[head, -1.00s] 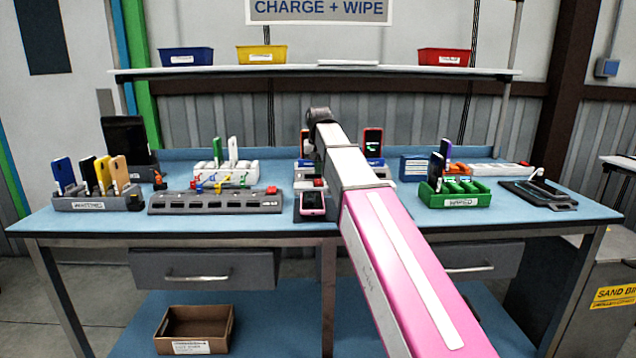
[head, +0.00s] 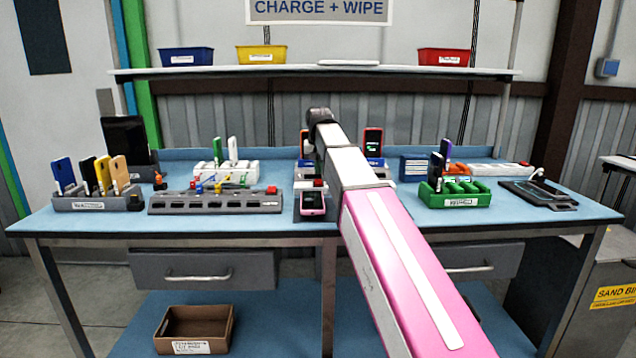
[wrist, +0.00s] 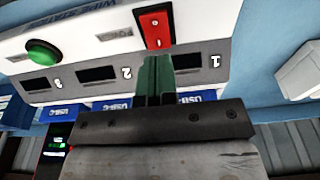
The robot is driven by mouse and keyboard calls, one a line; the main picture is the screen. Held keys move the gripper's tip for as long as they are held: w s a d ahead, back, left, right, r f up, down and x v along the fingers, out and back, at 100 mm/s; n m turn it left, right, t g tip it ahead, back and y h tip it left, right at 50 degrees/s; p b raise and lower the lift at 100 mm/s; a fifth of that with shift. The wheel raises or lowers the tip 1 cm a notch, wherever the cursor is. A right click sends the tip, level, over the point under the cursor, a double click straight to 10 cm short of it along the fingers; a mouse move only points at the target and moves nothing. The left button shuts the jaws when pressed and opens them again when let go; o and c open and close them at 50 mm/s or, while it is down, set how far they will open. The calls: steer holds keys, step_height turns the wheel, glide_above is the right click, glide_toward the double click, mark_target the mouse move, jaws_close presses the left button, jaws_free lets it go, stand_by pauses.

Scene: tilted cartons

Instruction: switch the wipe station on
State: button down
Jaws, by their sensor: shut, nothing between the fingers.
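The wipe station (wrist: 75,40) fills the upper part of the wrist view, with its lettering upside down. It has a pale top, dark numbered slots and a green round button (wrist: 42,55). A red rocker switch (wrist: 155,27) sits on its top face. My gripper (wrist: 158,60) is shut and empty, with its green fingertips right at the switch's near edge. I cannot tell whether they touch it. In the head view, the station (head: 302,185) is mostly hidden behind my arm. A small red part shows there, and my gripper is hidden.
A pink phone (head: 312,203) is at the bench front beside my arm. Left are a grey slotted rack (head: 215,208) and a phone holder (head: 95,204). Right are a green holder (head: 460,201) and a dark tray (head: 540,195). A phone with a lit screen (head: 373,142) stands behind my arm.

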mark_target(318, 180)
steer(key=shift+f, duration=1.25)
stand_by(1.0)
steer(key=shift+r, duration=3.5)
